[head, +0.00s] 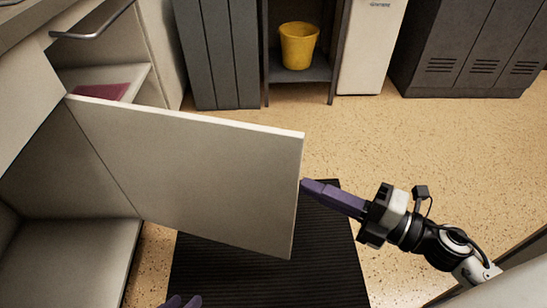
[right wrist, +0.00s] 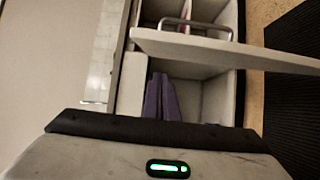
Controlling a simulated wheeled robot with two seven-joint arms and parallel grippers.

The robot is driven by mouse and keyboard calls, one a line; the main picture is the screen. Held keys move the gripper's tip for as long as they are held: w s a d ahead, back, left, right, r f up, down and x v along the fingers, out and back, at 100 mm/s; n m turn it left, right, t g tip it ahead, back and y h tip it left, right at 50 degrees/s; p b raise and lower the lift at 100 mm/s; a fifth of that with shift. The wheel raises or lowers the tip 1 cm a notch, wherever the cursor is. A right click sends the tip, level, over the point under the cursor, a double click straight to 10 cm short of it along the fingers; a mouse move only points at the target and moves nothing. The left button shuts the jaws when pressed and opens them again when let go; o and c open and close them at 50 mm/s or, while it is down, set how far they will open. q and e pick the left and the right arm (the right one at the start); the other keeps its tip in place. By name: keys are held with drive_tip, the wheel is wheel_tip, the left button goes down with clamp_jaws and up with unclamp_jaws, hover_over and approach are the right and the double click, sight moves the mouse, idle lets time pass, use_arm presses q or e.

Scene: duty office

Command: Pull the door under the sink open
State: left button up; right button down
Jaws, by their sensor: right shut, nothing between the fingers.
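The door under the sink (head: 200,175) stands swung well out from its cabinet in the head view, with its pale flat face in sight. The open cabinet (head: 75,260) shows its bare floor and inner wall. My right gripper (head: 304,184) is shut and empty, its purple fingertips right at the door's free edge; I cannot tell whether they touch. In the right wrist view the shut fingers (right wrist: 161,80) point toward the cabinet, and the door (right wrist: 225,50) stretches across to the right. Only the purple tips of my left gripper (head: 181,301) show, at the bottom edge.
A black ribbed mat (head: 270,275) lies on the speckled floor below the door. A bar handle (head: 95,22) and a shelf with a dark red item (head: 100,92) are beyond the door. A yellow bucket (head: 298,45) and grey lockers (head: 470,50) stand at the back. The floor between is clear.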

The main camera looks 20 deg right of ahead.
sight(273, 161)
drive_tip(key=shift+n, duration=0.3)
drive_tip(key=x, duration=0.3)
drive_tip(key=d+x, duration=0.1)
drive_tip(key=x, duration=0.3)
drive_tip(key=w+b+x, duration=0.1)
drive_tip(key=x, duration=0.2)
drive_tip(key=shift+w+f, duration=0.2)
drive_tip(key=shift+w, duration=0.15)
drive_tip(key=shift+w+d, duration=0.15)
drive_tip(key=shift+w, duration=0.15)
use_arm(q)
drive_tip(key=shift+w+d+r, duration=0.2)
drive_tip(key=shift+d+r, duration=0.15)
drive_tip(key=shift+d, duration=0.05)
use_arm(e)
drive_tip(key=shift+w+d+r, duration=0.1)
